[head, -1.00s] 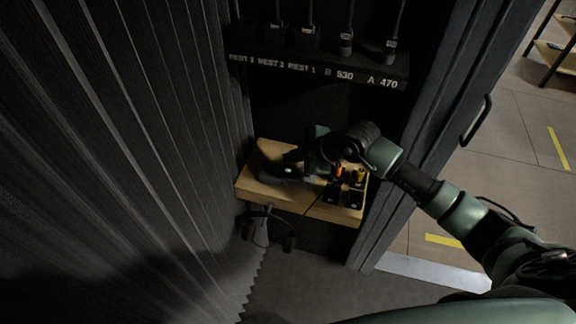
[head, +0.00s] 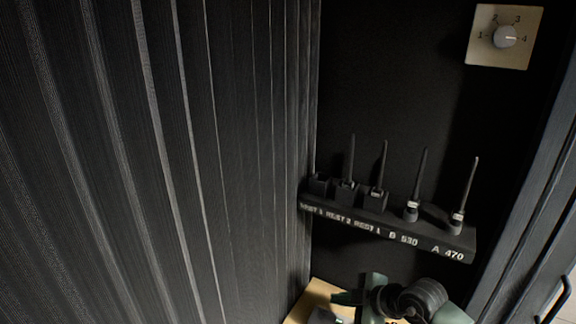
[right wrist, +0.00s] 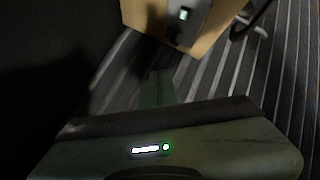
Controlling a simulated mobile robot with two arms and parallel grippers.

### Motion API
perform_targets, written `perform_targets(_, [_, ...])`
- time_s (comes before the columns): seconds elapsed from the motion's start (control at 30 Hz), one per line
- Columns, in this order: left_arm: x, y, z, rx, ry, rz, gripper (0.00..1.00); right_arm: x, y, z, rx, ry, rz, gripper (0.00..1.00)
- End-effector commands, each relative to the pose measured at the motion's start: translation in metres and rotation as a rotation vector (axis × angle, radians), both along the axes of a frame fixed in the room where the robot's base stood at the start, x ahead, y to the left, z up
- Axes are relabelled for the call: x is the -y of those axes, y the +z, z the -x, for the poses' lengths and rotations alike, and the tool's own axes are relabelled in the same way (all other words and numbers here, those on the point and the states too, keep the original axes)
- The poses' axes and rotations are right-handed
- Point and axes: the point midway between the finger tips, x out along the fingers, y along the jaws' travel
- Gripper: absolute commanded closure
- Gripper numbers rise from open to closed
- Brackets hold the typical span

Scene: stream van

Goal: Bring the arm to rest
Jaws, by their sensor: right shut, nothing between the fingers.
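My right arm (head: 408,300) reaches in at the bottom of the head view, in front of the wooden shelf. Its gripper (head: 345,298) points left over the shelf, partly cut off by the frame edge. In the right wrist view the gripper (right wrist: 158,78) is shut, its green fingers together with nothing held. They point toward the wooden shelf (right wrist: 205,42), which carries a dark device with a small lit screen (right wrist: 185,14). I see no contact between fingers and shelf. My left gripper is not in view.
A black rack (head: 400,231) labelled REST 3, REST 2, REST 1, B 530 and A 470 holds several upright antennas above my arm. A knob panel (head: 484,52) is at upper right. A ribbed dark wall (head: 150,170) fills the left. A dark curved band (right wrist: 250,22) hangs beside the shelf.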

Motion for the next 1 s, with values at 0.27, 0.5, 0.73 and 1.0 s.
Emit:
perform_targets(0.27, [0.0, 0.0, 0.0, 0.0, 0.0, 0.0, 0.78, -0.093, 0.128, 0.033, 0.431, 0.036, -0.59, 1.0])
perform_targets(0.5, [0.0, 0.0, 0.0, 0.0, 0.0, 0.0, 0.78, 0.016, 0.174, 0.042, 0.649, -0.636, -0.846, 1.0])
perform_targets(0.73, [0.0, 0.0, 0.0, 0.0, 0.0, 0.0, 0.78, 0.1, 0.05, 0.114, 0.242, -1.24, -0.59, 1.0])
perform_targets(1.0, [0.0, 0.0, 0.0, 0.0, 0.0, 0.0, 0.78, 0.084, -0.036, 0.217, -0.266, -1.319, -0.315, 1.0])
